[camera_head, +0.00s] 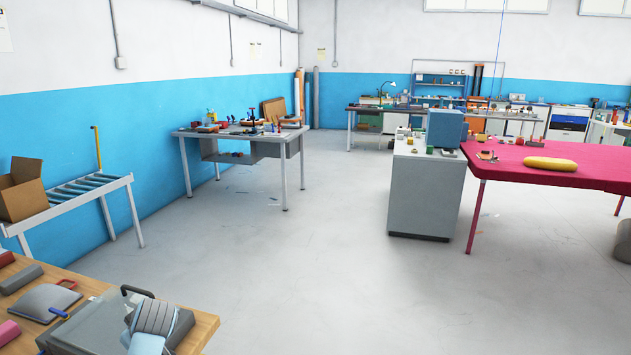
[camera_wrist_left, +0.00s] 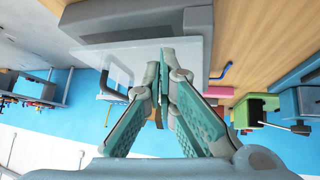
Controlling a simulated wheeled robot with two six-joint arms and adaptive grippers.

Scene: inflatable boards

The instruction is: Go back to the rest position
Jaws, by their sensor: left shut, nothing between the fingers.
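My left gripper (camera_wrist_left: 167,58) shows in the left wrist view, with its two teal fingers meeting at the tips. It is shut and holds nothing. Its fingertips lie in front of a pale, see-through flat panel (camera_wrist_left: 125,55) beside a grey case; I cannot tell whether they touch it. My right gripper is in neither view.
A wooden bench (camera_head: 205,325) at the lower left carries a grey cushion (camera_head: 43,302) and a grey case. A roller stand (camera_head: 85,186) with a cardboard box (camera_head: 21,189) is behind it. A red table (camera_head: 550,170) stands right.

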